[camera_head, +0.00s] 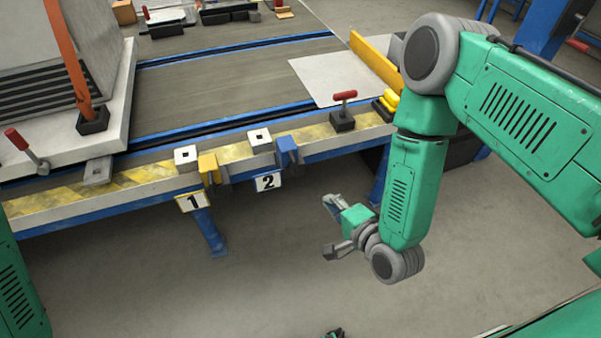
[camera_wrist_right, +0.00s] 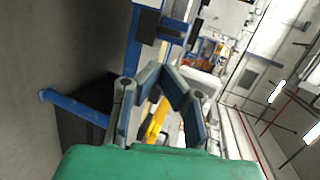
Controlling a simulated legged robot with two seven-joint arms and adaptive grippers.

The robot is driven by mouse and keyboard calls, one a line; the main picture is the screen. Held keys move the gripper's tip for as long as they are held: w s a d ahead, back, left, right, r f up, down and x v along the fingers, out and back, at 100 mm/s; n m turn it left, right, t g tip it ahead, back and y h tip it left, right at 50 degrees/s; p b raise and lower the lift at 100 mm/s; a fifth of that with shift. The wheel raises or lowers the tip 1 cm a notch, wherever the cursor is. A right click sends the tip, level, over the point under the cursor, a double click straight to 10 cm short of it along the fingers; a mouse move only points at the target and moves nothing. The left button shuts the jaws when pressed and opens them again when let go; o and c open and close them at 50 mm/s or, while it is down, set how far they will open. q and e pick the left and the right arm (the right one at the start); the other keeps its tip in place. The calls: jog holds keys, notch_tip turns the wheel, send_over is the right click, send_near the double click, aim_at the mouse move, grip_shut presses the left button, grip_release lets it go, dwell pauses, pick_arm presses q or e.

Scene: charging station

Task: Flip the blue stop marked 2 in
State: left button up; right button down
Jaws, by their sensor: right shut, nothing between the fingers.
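The blue stop (camera_head: 287,150) is mounted on the front edge of the striped rail, just above the white label marked 2 (camera_head: 268,182). It looks upright, with a grey bracket beside it. My right gripper (camera_head: 332,226) hangs over the floor in front of the rail, to the right of and below the blue stop, apart from it. In the right wrist view its fingers (camera_wrist_right: 163,76) converge, shut and empty. A small dark and green piece at the bottom edge of the head view may be my left gripper (camera_head: 335,333); its fingers cannot be made out.
A yellow stop (camera_head: 209,168) sits left of the blue one, above label 1 (camera_head: 192,203). White blocks with square holes (camera_head: 260,139) stand on the rail. A red-handled clamp (camera_head: 343,112) is to the right. Open floor lies in front, with a blue leg (camera_head: 210,235) under the rail.

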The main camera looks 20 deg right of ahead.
aim_at(295, 170)
jog(key=b+x, duration=0.1)
jog(key=x, duration=0.3)
jog(key=b+x, duration=0.1)
jog(key=x, duration=0.3)
jog(key=b+x, duration=0.2)
jog(key=x, duration=0.3)
jog(key=shift+a+r, duration=0.15)
jog(key=shift+r, duration=0.3)
jog(key=shift+w+a+r, duration=0.1)
jog(key=shift+w+a, duration=0.1)
jog(key=shift+w, duration=0.3)
jog(key=w+b, duration=0.1)
jog(key=w, duration=0.5)
jog(key=shift+d+b, duration=0.15)
jog(key=shift+b, duration=0.25)
jog(key=shift+a, duration=0.2)
